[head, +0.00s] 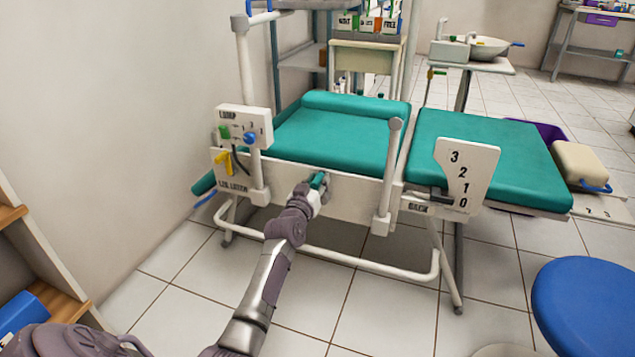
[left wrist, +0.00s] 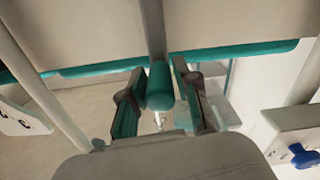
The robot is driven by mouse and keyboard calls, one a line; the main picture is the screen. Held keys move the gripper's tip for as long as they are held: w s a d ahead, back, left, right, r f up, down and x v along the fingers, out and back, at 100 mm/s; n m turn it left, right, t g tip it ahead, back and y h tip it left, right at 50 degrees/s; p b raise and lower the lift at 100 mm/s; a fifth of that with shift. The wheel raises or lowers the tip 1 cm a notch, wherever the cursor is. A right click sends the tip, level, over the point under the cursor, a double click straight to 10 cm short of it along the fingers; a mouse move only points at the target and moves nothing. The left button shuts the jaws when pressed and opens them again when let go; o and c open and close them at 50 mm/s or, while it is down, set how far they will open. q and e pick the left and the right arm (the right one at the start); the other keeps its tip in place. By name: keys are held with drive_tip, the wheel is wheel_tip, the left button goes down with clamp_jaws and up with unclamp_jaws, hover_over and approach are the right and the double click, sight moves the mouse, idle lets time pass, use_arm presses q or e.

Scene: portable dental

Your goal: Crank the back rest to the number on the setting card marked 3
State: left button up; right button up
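A white number plate (head: 467,172) with 3, 2, 1, 0 from top to bottom stands at the right section's front. My left gripper (head: 318,190) is at the couch's front side panel, at a teal crank handle, also seen in the left wrist view (left wrist: 160,88). There the fingers (left wrist: 160,105) stand apart, one on each side of the handle; a grip on it does not show. No setting card marked 3 can be made out for certain. My right gripper is not in view.
A labelled control box (head: 244,126) with coloured knobs stands at the couch's left end. A blue round stool (head: 588,305) is at lower right. Tiled floor in front is mostly clear.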

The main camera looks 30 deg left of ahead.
use_arm(q)
clamp_jaws()
drive_tip(key=shift+a, duration=0.1)
